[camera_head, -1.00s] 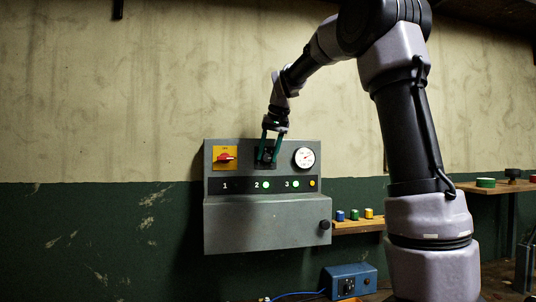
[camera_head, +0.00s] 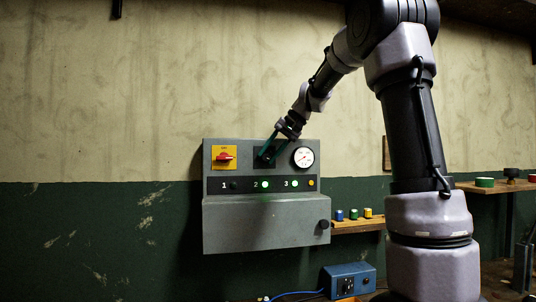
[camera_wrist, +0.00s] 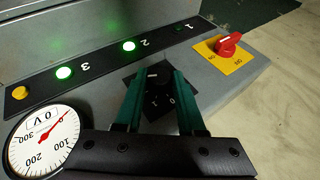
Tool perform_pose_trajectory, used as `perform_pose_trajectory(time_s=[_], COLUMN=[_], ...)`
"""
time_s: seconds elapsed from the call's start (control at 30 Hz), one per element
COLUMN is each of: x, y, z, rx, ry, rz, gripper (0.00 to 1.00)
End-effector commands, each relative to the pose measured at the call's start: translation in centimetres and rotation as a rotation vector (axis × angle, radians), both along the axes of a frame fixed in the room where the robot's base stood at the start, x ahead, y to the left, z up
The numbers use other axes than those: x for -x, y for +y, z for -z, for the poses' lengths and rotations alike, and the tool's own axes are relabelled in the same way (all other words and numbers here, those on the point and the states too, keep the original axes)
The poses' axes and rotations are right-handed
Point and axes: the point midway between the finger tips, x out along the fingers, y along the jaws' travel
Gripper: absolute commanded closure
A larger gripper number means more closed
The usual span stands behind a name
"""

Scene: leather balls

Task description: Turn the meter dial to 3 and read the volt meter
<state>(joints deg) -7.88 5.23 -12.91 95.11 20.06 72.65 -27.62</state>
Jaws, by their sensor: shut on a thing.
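The grey panel (camera_head: 215,222) carries a dark dial (camera_wrist: 158,74) on a square black plate with white marks. My gripper (camera_head: 263,154) is shut on that dial, with its green fingers on either side, also in the wrist view (camera_wrist: 160,84). The fingers slant in the head view. The dial's full scale is partly hidden, so its setting is unclear. The round white volt meter (camera_head: 303,157) is right of the dial; in the wrist view (camera_wrist: 36,150) it shows upside down, with 100, 200 and 300 readable and a red needle slanting up right.
A red switch (camera_wrist: 228,43) sits on a yellow plate. Lamps 2 (camera_head: 264,185) and 3 (camera_head: 295,184) glow green; lamp 1 (camera_head: 233,186) is dark. A yellow button (camera_head: 311,183) is beside them. A blue box (camera_head: 349,281) stands below; small coloured items (camera_head: 353,214) are on a shelf.

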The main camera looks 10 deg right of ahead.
Motion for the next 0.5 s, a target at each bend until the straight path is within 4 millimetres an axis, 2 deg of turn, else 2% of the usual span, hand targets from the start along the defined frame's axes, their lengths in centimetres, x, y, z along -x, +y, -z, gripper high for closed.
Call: perform_pose_trajectory(time_s=[0.2,0.5], x=[-0.05,-0.04], y=[-0.52,-0.58], z=[0.20,0.41], rx=[-0.169,-0.317], ry=[0.000,0.000], rz=[0.006,0.004], gripper=[1.00,1.00])
